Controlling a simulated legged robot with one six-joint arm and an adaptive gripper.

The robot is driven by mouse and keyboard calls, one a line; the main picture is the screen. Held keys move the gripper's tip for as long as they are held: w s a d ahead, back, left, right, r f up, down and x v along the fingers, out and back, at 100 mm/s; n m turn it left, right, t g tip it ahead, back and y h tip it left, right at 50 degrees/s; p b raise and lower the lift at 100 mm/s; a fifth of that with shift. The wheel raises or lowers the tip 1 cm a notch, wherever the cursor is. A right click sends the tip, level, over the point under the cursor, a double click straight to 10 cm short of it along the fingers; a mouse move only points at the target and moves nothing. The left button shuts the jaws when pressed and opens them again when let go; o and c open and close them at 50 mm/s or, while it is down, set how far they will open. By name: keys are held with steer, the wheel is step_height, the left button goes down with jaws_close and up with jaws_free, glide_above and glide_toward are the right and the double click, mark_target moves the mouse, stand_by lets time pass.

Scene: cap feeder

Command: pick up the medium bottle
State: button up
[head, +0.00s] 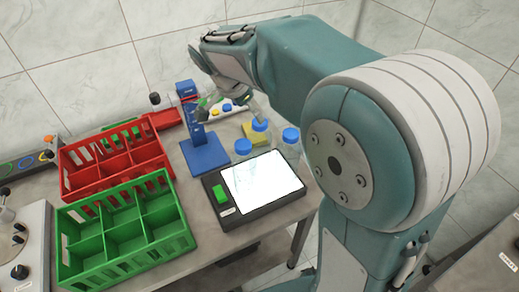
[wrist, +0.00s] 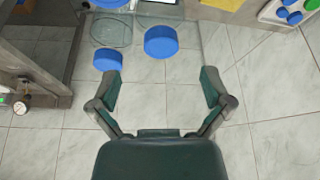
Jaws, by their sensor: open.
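Several clear bottles with blue caps stand at the table's back edge, right of the blue stand. I cannot tell which is the medium bottle. In the wrist view, a large blue cap (wrist: 160,41) lies ahead between the fingers, and a smaller cap (wrist: 108,59) lies ahead of the left finger. My gripper (wrist: 161,75) is open with nothing between its fingers. The clear bottle bodies are hard to make out.
A lit white panel (head: 263,183) with a green button lies in front of the bottles. A blue stand (head: 205,153), a red crate (head: 75,180) and a green crate (head: 68,268) stand to the left.

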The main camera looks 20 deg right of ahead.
glide_above(260, 148)
steer(key=w, duration=0.3)
steer(key=f, duration=0.6)
steer(key=shift+w+d+f, duration=0.1)
steer(key=shift+d+f, duration=0.1)
steer(key=shift+d, duration=0.1)
steer(key=shift+c, duration=0.3)
jaws_close()
